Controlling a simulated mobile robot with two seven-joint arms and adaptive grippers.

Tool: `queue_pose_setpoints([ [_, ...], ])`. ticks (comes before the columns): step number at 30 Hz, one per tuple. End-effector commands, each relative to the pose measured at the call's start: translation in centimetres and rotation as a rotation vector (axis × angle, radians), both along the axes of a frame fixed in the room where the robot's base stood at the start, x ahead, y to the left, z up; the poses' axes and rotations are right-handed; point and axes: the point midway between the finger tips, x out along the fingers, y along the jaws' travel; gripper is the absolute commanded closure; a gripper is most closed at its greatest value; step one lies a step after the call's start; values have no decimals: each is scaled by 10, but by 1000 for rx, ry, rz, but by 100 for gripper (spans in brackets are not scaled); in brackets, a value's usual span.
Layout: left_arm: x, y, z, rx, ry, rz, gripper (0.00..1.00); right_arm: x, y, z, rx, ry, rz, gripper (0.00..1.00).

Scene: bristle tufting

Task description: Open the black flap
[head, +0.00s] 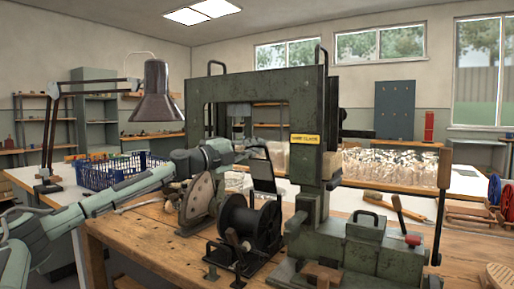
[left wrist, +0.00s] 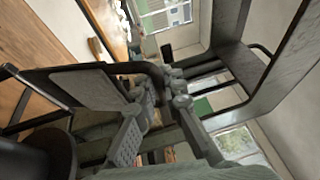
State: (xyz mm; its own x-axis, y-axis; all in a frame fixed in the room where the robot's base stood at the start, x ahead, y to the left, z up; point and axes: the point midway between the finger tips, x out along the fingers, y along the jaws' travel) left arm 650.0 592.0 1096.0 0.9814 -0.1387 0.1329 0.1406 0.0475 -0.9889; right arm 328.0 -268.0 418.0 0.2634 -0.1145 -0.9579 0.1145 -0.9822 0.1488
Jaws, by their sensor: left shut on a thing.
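The black flap (head: 263,178) is a dark plate in the opening of the green machine frame, behind the black spool. My left gripper (head: 252,152) reaches in from the left, with its fingers at the flap's upper part. In the left wrist view the flap (left wrist: 85,88) is a dark panel with a curved rim, and the left gripper (left wrist: 165,85) has its two fingers around the end of that rim. The left gripper is shut on the flap. The exact contact is small and partly hidden. My right gripper is in neither view.
The green machine frame (head: 309,110) surrounds the flap closely. A black spool (head: 262,222) stands in front of it, and a round wheel (head: 198,198) is beside my left wrist. A lamp (head: 157,95) and a blue crate (head: 108,174) are to the left.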

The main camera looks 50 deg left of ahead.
Motion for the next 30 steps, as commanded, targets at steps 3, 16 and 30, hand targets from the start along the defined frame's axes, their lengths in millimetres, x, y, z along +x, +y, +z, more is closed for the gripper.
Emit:
queue_pose_setpoints([
  [3, -1, 2, 4, -2, -6, 4, 84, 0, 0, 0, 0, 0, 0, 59],
  [16, -2, 0, -1, -2, -2, -1, 82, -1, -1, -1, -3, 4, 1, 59],
  [30, -58, 12, -9, -6, -4, 10, 82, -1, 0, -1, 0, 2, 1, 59],
])
